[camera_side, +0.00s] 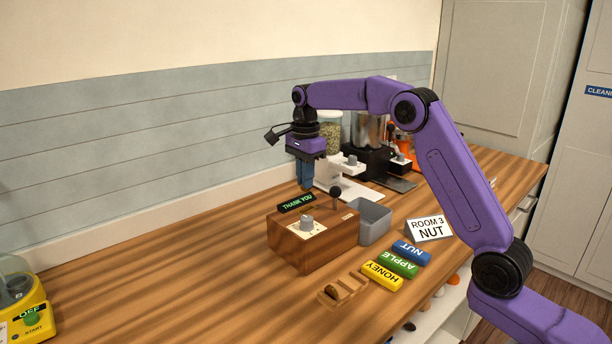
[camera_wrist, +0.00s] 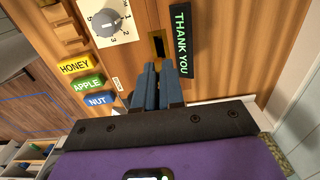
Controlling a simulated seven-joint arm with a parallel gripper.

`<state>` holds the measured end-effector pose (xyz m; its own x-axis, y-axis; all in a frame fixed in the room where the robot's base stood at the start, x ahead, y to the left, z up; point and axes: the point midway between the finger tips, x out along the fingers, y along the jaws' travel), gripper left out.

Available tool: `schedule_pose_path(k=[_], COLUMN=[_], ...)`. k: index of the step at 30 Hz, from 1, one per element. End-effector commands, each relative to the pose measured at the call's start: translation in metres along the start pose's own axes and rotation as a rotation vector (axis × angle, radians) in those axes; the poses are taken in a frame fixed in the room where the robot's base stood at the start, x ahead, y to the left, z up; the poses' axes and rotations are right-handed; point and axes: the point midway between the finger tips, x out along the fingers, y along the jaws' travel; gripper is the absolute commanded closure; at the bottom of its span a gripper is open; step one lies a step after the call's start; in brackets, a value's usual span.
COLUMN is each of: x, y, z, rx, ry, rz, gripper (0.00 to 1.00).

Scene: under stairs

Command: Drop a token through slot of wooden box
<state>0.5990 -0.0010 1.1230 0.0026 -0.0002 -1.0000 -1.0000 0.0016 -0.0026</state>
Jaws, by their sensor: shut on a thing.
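The wooden box (camera_side: 315,250) stands on the counter, with a dial and a lit THANK YOU sign (camera_side: 297,203) on it. In the wrist view a dark slot with a brass-coloured surround (camera_wrist: 157,43) shows in the box top, between the dial and the sign, just beyond my fingertips. My gripper (camera_side: 304,186) points down above the far side of the box; its blue fingers also show in the wrist view (camera_wrist: 158,72). They are closed together on the token, which the fingers hide. I cannot tell the exact height above the slot.
A small wooden rack (camera_side: 345,290) lies in front of the box. HONEY, APPLE and NUT blocks (camera_side: 381,276), a ROOM 3 NUT card (camera_side: 430,229) and a grey bin (camera_side: 374,221) are to the right. Machines stand behind. The counter's left middle is clear.

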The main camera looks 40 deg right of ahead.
Motion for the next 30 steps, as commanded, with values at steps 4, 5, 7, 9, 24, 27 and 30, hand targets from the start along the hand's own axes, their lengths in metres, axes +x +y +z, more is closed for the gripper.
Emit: schedule_pose_path(k=[4,5,7,9,24,27,30], x=[0.012,0.015,0.02,0.026,0.041,0.041,0.041], y=[0.001,0.001,0.001,0.001,0.001,0.001,0.001], z=[0.0,0.0,0.0,0.0,0.0,0.0,0.0], rx=[-0.001,-0.001,-0.002,-0.002,-0.003,-0.003,-0.003], ry=[0.0,0.0,0.0,0.0,0.0,0.0,0.0], rz=[0.003,0.003,0.002,0.003,0.0,0.0,0.0], gripper=[1.0,1.0,1.0,1.0,1.0,1.0,1.0])
